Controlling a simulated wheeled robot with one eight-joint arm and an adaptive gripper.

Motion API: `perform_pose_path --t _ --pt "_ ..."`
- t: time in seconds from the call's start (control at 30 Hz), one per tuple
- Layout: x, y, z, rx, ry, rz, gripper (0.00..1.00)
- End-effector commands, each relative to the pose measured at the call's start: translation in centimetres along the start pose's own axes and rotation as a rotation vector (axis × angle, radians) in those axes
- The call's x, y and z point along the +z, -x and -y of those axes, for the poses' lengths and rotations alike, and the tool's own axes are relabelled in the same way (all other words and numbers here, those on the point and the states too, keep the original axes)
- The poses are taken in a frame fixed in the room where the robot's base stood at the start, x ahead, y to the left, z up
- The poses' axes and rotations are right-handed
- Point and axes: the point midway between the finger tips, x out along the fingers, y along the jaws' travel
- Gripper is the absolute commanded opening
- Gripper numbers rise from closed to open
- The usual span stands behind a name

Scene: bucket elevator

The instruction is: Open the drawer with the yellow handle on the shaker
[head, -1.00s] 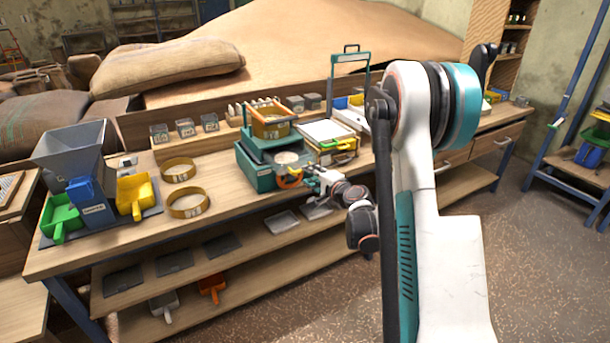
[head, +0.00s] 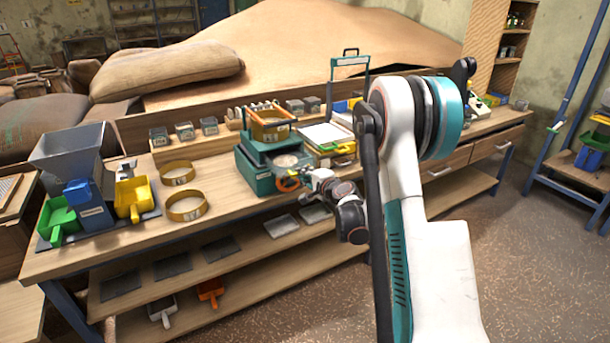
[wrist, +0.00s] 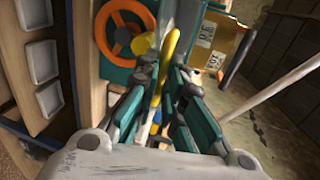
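The teal shaker (head: 262,176) stands on the workbench with an orange handwheel (head: 289,184) on its front and a yellow-framed sieve on top. In the wrist view the handwheel (wrist: 125,34) is at the upper left. The yellow handle (wrist: 170,48) is a curved bar just to the right of the handwheel. My gripper (wrist: 162,78) is open, with its teal and dark fingers on either side of the yellow bar. Whether the fingers touch it I cannot tell. In the head view my gripper (head: 304,177) is at the shaker's front, and the handle is hidden there.
A grey hopper (head: 70,155) with yellow and green scoops and two brass rings (head: 186,205) stand to the left on the bench. A white-topped box (head: 325,137) stands right of the shaker. Trays (head: 281,225) lie on the shelf below. Floor at right is clear.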

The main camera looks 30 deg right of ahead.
Motion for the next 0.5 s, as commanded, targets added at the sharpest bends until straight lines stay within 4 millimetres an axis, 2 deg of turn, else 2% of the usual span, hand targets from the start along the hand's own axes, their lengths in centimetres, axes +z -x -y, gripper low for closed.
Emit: perform_pose_path --t 0.1,0.3,0.5 --pt "0.0 -0.3 0.0 0.000 0.000 0.001 0.00" --pt "0.1 -2.5 0.5 0.001 0.001 0.002 0.00" --pt "0.1 -2.5 0.5 0.001 0.001 0.002 0.00"
